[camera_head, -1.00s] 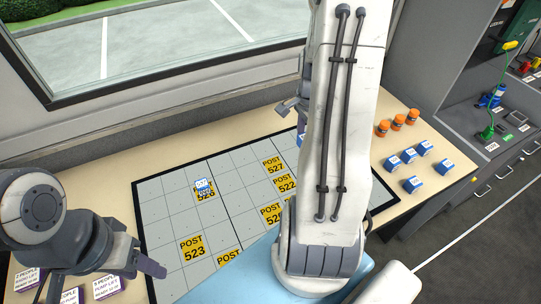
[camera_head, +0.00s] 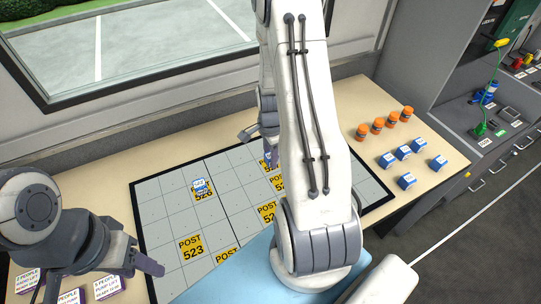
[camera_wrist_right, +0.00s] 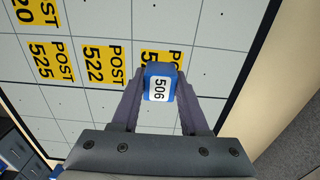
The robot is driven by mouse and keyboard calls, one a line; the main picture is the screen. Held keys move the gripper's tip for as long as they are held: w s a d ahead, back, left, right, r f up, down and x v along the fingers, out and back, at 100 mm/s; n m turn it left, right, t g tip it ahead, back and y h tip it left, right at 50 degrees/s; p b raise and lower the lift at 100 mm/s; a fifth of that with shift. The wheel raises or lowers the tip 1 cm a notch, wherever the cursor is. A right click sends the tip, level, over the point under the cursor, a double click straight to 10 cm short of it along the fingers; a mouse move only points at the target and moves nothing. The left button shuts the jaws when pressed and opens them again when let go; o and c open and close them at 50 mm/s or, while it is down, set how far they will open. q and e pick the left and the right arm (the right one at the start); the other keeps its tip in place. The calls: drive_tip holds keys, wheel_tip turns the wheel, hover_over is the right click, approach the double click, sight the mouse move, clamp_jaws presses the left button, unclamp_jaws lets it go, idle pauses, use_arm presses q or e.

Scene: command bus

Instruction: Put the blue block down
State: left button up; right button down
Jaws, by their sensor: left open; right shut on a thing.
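The held blue block (camera_wrist_right: 160,84) has a white label reading 506. My right gripper (camera_wrist_right: 160,100) is shut on it, above a yellow post label (camera_wrist_right: 150,56) that is partly hidden by the block. Whether the block touches the board cannot be told. In the head view my right gripper (camera_head: 268,150) is mostly hidden behind my right arm, over the far part of the gridded board (camera_head: 158,210). Another blue block (camera_head: 200,187) sits on the post 526 label at the board's left. My left gripper (camera_head: 105,278) is open and empty at the lower left.
Several blue blocks (camera_head: 403,153) and orange cylinders (camera_head: 378,125) stand on the table's right side. Purple-sided blocks (camera_head: 109,285) lie near my left gripper. The window (camera_head: 120,50) and its wall bound the far side. Many board cells are bare.

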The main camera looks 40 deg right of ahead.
drive_tip(key=shift+f, duration=0.15)
drive_tip(key=shift+c, duration=2.1)
unclamp_jaws()
wheel_tip(320, 180, up, 12)
drive_tip(key=shift+r, duration=0.2)
